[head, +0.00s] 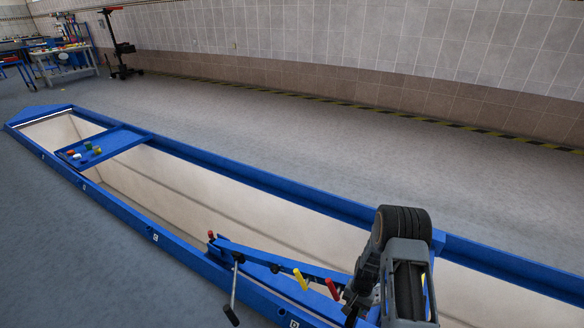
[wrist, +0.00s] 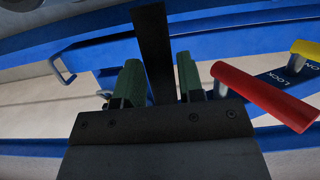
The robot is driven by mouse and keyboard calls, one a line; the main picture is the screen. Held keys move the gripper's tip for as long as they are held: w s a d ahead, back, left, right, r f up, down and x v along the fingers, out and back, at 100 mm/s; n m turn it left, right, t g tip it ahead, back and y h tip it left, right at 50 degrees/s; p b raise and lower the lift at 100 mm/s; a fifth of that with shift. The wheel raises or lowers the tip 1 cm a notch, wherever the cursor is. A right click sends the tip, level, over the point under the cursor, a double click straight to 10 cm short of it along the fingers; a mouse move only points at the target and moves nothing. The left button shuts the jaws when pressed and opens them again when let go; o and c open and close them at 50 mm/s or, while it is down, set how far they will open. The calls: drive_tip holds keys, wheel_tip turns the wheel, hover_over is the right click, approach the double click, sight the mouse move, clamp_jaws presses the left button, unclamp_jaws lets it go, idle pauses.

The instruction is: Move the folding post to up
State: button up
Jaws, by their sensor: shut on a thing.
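The blue sliding jack (head: 262,262) spans the pit at the bottom of the head view. A long blue bar lies low along it, almost flat; I cannot tell for sure whether this is the folding post. My gripper (wrist: 158,85) shows in the wrist view with a green fingertip on each side of a dark upright bar (wrist: 153,45), and is shut on it. Whether that bar belongs to the folding post is not clear. In the head view my arm hides the grasp at the right end of the jack.
A red lever (wrist: 262,97) by a LOCK label and a yellow lever (wrist: 306,50) stand close right of my gripper. A black-handled crank (head: 233,290) hangs at the jack's left. A blue tray (head: 110,143) crosses the pit farther off. The floor behind the pit is clear.

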drive_tip(key=shift+w+a+r, duration=0.1)
drive_tip(key=shift+w+r, duration=0.45)
drive_tip(key=shift+r, duration=0.1)
drive_tip(key=shift+c, duration=0.2)
drive_tip(key=shift+o, duration=0.4)
drive_tip(key=w+a+r+p, duration=0.2)
drive_tip(key=a+r+p, duration=0.1)
drive_tip(key=r+p, duration=0.4)
drive_tip(key=shift+w+a+r, duration=0.15)
drive_tip(key=shift+a+r, duration=0.1)
drive_tip(key=shift+r, duration=1.5)
drive_tip(key=shift+a+r, duration=0.1)
drive_tip(key=shift+c, duration=0.2)
drive_tip(key=shift+o, duration=0.5)
drive_tip(key=w+a+r+p, duration=0.2)
drive_tip(key=a+r+p, duration=0.2)
drive_tip(key=r, duration=0.5)
drive_tip(key=shift+w+a+r+p, duration=0.3)
drive_tip(key=shift+w+a+p, duration=0.1)
drive_tip(key=shift+p, duration=0.4)
drive_tip(key=shift+a+r, duration=0.1)
